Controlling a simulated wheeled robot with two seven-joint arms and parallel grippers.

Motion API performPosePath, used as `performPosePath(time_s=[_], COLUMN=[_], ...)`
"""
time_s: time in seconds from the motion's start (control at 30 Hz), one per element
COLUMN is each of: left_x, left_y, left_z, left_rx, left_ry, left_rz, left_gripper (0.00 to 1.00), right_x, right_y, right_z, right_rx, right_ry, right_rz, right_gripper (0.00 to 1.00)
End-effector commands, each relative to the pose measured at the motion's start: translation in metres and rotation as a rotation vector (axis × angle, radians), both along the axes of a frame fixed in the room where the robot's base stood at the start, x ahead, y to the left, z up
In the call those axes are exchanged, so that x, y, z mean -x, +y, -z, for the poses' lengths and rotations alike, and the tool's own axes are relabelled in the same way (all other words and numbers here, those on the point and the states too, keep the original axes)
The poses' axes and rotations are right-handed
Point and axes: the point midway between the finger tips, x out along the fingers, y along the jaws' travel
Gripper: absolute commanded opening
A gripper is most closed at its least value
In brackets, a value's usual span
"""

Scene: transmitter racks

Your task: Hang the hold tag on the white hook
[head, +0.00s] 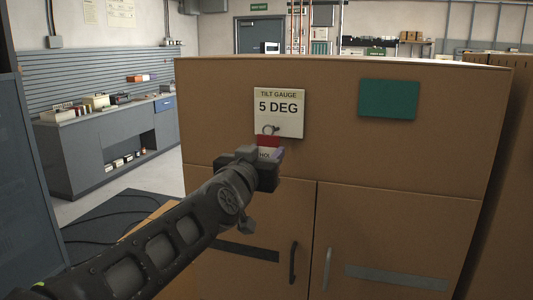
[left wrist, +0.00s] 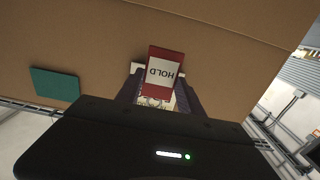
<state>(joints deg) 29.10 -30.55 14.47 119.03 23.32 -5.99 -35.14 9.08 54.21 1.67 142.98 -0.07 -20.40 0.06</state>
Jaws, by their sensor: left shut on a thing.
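The hold tag (head: 268,143) is red with a white panel lettered HOLD, and it has a ring at its top. My left gripper (head: 266,160) is shut on it, upright in front of the tan cabinet, just below the tilt gauge sign (head: 279,105). In the left wrist view the tag (left wrist: 164,68) shows upside down between the two fingers of my gripper (left wrist: 160,88). Small white patches beside the tag in the wrist view are unclear. My right gripper is not in view.
A grey workbench (head: 105,130) with boxes stands at the left behind. A blue-grey cabinet (head: 30,180) stands close at the left edge.

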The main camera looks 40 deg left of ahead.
Motion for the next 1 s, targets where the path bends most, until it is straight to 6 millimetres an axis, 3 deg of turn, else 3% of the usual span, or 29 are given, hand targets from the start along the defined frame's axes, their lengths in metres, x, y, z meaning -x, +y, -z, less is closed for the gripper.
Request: performPosePath(time_s=[0.5,1.0], left_x=[0.020,0.021], left_y=[-0.007,-0.005], left_z=[-0.001,0.004], left_rx=[0.000,-0.001], left_ry=[-0.001,0.003], left_rz=[-0.001,-0.006], left_gripper=[0.06,0.06], right_x=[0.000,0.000], right_y=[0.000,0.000], right_z=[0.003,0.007], right_rx=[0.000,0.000], right_ry=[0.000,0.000], right_rz=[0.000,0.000], right_gripper=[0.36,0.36])
